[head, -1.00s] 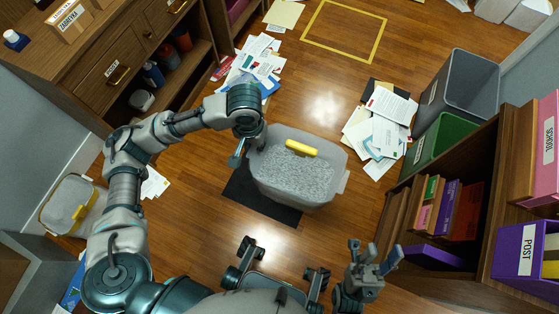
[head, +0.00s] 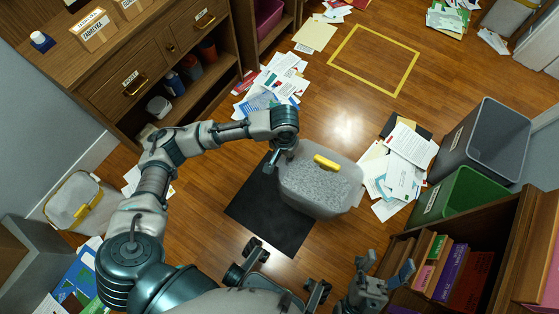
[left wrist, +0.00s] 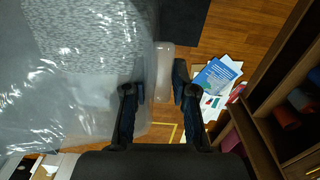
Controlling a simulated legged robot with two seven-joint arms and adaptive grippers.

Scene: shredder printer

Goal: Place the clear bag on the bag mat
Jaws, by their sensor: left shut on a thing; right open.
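The clear bag (head: 325,195), full of grey shreds with a yellow strip on top, is in the middle of the head view. It overlaps the upper right part of a black mat (head: 265,220); I cannot tell whether it touches the floor. My left gripper (head: 280,163) is at the bag's left upper side, shut on its translucent edge. The left wrist view shows this edge between the fingers (left wrist: 160,92), with the bag (left wrist: 85,90) filling the left. My right gripper (head: 386,264) is open and empty at the lower right. A yellow outlined square (head: 374,60) lies bare beyond.
Loose papers (head: 400,165) lie right of the bag and more papers (head: 275,85) lie beyond it. A grey bin (head: 485,140) and green bin (head: 455,200) stand at right beside shelves (head: 480,235). A drawer cabinet (head: 150,70) stands at left. Bare floor leads to the yellow square.

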